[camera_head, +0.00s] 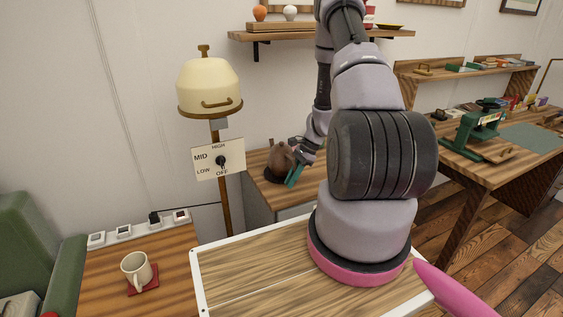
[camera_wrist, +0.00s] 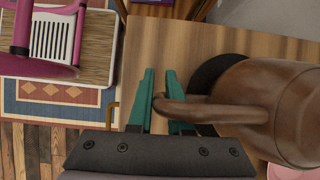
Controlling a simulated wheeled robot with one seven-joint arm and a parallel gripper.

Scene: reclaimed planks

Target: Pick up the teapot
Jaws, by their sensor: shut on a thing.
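The brown teapot (camera_head: 281,158) is at the small wooden cabinet against the wall, beyond my arm. In the wrist view the teapot (camera_wrist: 275,100) fills the right side, cut off by the frame edge. Its loop handle (camera_wrist: 205,113) reaches left between the green fingers of my gripper (camera_wrist: 164,95), which is shut on it. In the head view my gripper (camera_head: 294,174) is at the teapot's right side, partly hidden by my arm. A black round base (camera_wrist: 212,72) shows beside the teapot. I cannot tell whether the teapot touches it.
A lamp-like post with a cream dome (camera_head: 209,86) and dial sign (camera_head: 218,160) stands left of the cabinet (camera_head: 262,193). A wall shelf (camera_head: 300,34) hangs above. A mug (camera_head: 137,271) sits on the left table. A workbench (camera_head: 500,160) stands at right.

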